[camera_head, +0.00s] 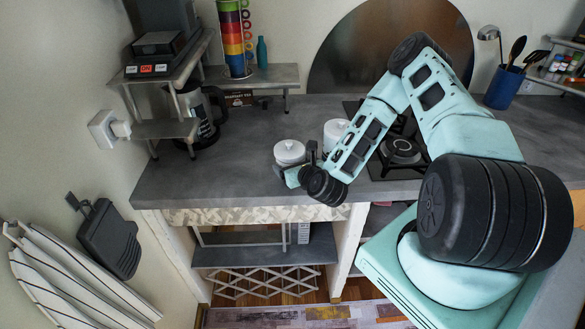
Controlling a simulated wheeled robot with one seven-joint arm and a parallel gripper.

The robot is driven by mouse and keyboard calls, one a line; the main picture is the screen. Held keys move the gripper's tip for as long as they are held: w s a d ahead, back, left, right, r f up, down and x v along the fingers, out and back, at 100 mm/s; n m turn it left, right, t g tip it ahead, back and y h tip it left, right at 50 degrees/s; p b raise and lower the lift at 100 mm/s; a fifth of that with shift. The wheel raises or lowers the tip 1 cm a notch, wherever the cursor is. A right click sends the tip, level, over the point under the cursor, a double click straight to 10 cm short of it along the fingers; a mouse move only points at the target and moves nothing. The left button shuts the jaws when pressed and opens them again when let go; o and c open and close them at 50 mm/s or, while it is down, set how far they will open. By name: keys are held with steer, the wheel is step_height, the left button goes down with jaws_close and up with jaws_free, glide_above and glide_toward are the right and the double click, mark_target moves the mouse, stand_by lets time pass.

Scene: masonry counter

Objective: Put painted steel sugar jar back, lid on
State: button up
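A white round jar (289,152) with a lid-like top and small knob shows near the counter's front edge. A second white round jar (335,133) stands behind it to the right, partly hidden by my forearm. I cannot tell from this view which one is the sugar jar. My gripper (296,165) is right at the nearer jar, with one finger at its front and one at its right. The fingers are small here, and I cannot tell whether they touch or grip the jar. The jar's lower part is partly hidden by the gripper.
The grey counter (220,165) is clear left of the jars. A black stove (402,150) lies to the right, partly behind my arm. A coffee maker (204,118) stands under a stepped shelf at left. A rack of coloured cups (233,40) stands on a low shelf behind.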

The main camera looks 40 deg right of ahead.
steer(key=shift+f, duration=1.05)
steer(key=shift+f, duration=0.15)
steer(key=o, duration=1.1)
